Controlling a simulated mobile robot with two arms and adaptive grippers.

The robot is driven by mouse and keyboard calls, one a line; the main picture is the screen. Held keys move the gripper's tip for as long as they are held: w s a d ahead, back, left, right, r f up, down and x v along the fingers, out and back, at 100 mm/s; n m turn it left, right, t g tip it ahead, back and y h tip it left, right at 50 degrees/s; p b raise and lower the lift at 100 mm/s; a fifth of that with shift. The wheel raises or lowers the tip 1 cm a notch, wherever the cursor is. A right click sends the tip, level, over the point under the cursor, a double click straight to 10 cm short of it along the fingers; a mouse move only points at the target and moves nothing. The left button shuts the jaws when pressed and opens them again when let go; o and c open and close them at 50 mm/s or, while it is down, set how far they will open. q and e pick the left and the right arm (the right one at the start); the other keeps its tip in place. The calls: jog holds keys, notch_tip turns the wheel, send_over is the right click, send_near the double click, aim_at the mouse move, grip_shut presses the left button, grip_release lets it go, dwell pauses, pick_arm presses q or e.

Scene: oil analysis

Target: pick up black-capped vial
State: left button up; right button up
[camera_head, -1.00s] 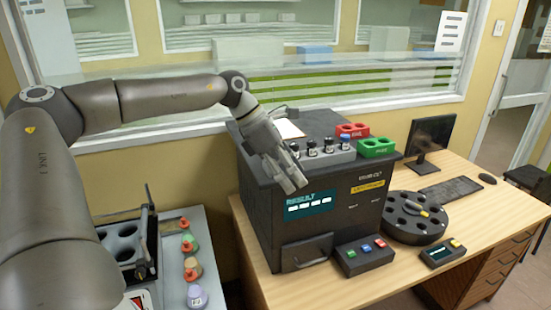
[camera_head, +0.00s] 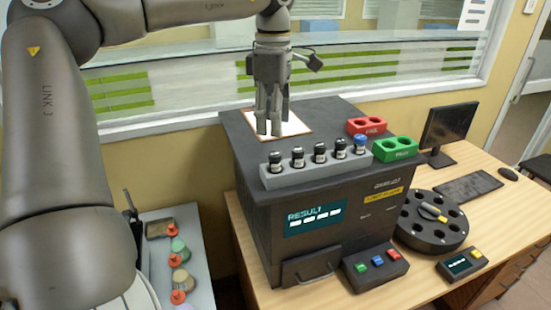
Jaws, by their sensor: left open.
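Several black-capped vials stand upright in a row in a grey rack (camera_head: 318,172) on top of the dark analyser box (camera_head: 262,240). The leftmost black-capped vial (camera_head: 275,161) and a middle one (camera_head: 320,152) show clearly. The rightmost vial (camera_head: 360,143) has a blue cap. My left gripper (camera_head: 270,130) points down, open and empty, over the white sheet on a clipboard (camera_head: 297,126) behind the rack's left part. It is apart from the vials. My right gripper is not in view.
A red holder (camera_head: 367,126) and a green holder (camera_head: 395,150) sit right of the rack. A round black carousel (camera_head: 432,225), a button box (camera_head: 375,262) and a monitor (camera_head: 449,125) stand on the desk. Several capped flasks (camera_head: 178,261) stand at lower left.

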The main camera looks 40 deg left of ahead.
aim_at(275, 153)
pick_arm(q)
jog(key=f, duration=0.2)
jog(key=s+d+f, duration=0.1)
jog(key=shift+f+p, duration=0.3)
jog(key=shift+a+f, duration=0.1)
jog(key=shift+f, duration=0.3)
jog(key=f, duration=0.1)
jog(key=f+p, duration=0.2)
jog(key=shift+d+f, duration=0.25)
jog(key=shift+f, duration=0.45)
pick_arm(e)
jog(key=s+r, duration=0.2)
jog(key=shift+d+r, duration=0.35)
pick_arm(q)
jog(key=c, duration=1.1)
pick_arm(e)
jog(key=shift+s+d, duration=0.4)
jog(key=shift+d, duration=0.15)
